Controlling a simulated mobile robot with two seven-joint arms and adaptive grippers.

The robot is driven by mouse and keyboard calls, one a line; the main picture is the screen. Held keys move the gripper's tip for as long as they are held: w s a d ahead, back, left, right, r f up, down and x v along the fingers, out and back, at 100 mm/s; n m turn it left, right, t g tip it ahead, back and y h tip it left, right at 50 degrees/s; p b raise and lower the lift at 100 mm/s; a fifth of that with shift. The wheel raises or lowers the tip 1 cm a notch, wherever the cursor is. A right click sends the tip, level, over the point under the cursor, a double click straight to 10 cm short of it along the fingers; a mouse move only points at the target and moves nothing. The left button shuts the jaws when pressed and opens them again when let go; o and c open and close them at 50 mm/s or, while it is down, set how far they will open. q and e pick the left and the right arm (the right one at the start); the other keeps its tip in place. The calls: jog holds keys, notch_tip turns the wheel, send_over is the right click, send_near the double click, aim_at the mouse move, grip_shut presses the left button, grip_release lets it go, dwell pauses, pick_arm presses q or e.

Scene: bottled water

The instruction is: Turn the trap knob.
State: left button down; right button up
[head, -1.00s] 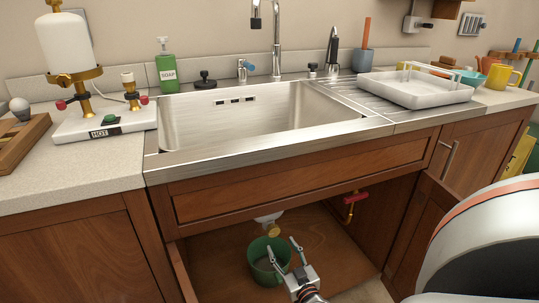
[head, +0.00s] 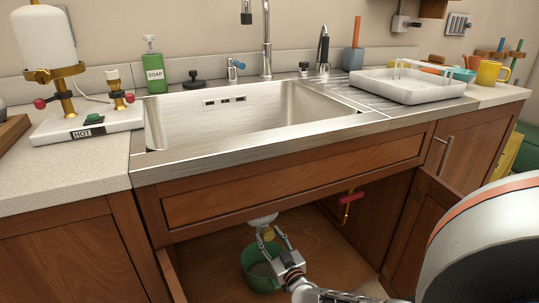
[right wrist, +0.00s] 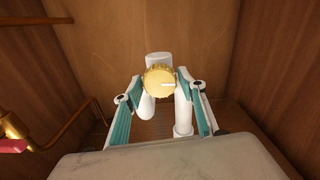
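The trap knob is a round gold cap (right wrist: 159,80) with a pale mark on its face, on the white trap pipe (right wrist: 183,112) in the right wrist view. In the head view the knob (head: 268,233) is small, under the sink basin and above a green bucket. My right gripper (right wrist: 160,98) is open. Its two teal-padded fingers stand on either side of the knob, with gaps showing. In the head view the right gripper (head: 274,240) reaches up to the knob from below right. My left gripper is not in view.
The green bucket (head: 256,270) stands on the cabinet floor below the trap. A brass pipe with a red valve handle (head: 353,197) is on the right. The cabinet front (head: 290,192) and sink edge lie above my gripper.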

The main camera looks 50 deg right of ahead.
jog(key=c, duration=0.6)
jog(key=shift+m, duration=0.3)
jog(key=m, duration=0.6)
jog(key=shift+s, duration=0.1)
jog(key=m, duration=0.4)
jog(key=shift+f+m, duration=0.15)
jog(key=shift+m, duration=2.25)
jog(key=o, duration=1.1)
